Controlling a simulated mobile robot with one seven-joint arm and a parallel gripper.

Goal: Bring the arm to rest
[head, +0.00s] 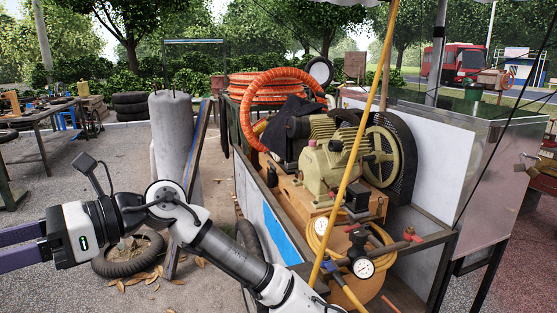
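My arm reaches in from the bottom of the head view and bends to the left at its elbow-like joint. My gripper (20,247) points left at the left edge, with its tips cut off by the frame. Its two dark purple fingers stand apart with a gap between them, and nothing shows between the visible parts. It is in the air over the paved ground, clear of the compressor cart (287,226).
The cart carries a tan compressor (335,165), an orange hose (270,88), and a pressure gauge (363,267). A yellow pole (364,130) rises in front. A workbench (40,125) stands far left.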

